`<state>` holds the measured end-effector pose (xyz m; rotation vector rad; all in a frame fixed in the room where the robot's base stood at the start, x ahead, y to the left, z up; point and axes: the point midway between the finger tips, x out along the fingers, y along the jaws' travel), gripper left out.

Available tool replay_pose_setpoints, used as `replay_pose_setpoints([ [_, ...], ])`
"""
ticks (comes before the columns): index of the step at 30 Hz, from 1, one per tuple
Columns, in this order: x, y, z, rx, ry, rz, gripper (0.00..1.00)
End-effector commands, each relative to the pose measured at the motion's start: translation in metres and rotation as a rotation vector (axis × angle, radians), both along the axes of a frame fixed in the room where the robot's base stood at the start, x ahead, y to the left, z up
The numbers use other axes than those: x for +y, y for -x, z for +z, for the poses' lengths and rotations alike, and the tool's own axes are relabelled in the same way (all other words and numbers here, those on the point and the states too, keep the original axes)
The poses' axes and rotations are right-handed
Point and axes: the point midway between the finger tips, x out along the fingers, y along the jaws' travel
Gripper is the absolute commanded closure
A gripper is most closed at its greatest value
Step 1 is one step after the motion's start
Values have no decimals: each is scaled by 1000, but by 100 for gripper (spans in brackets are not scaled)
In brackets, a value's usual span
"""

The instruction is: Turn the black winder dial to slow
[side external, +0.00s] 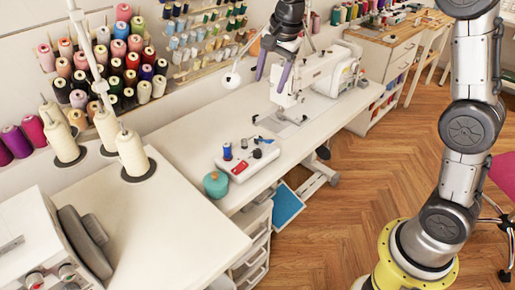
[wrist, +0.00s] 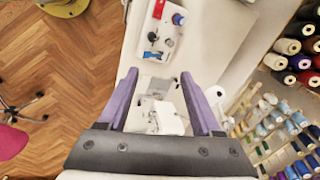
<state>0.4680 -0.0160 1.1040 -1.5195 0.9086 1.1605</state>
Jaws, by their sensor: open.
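The bobbin winder is a small white box (side external: 236,165) with a red end, near the front edge of the white sewing table. A small black dial (side external: 257,154) seems to sit on its top; its setting is too small to read. A blue spool (side external: 227,151) stands on the box. In the wrist view the winder (wrist: 147,50) is at the top centre, with the blue spool (wrist: 178,19) and a dark knob (wrist: 152,37). My gripper (side external: 273,72) is open and empty, raised above the table behind the winder, apart from it. Its purple fingers also show in the wrist view (wrist: 159,75).
A white sewing machine (side external: 312,78) stands close right of my gripper. Thread racks (side external: 205,40) line the wall behind. Tall cones (side external: 134,153) stand on the left table. The table between winder and wall is mostly clear.

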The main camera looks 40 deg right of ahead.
Motion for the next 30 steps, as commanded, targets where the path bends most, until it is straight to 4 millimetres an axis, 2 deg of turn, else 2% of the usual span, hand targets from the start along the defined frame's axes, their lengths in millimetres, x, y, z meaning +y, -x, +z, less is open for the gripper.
replay_pose_setpoints([
  [1,-2,-16,-21,34,-7,-21,34],
  [3,-4,-32,-46,72,-11,-36,34],
  [6,-7,-48,-80,125,-12,-40,34],
  [9,-9,-53,-109,173,-14,-43,34],
  [12,-11,-51,-128,209,-15,-44,34],
  [20,-11,-50,-155,228,-16,-45,34],
  [30,-10,-52,-220,228,-16,-44,34],
])
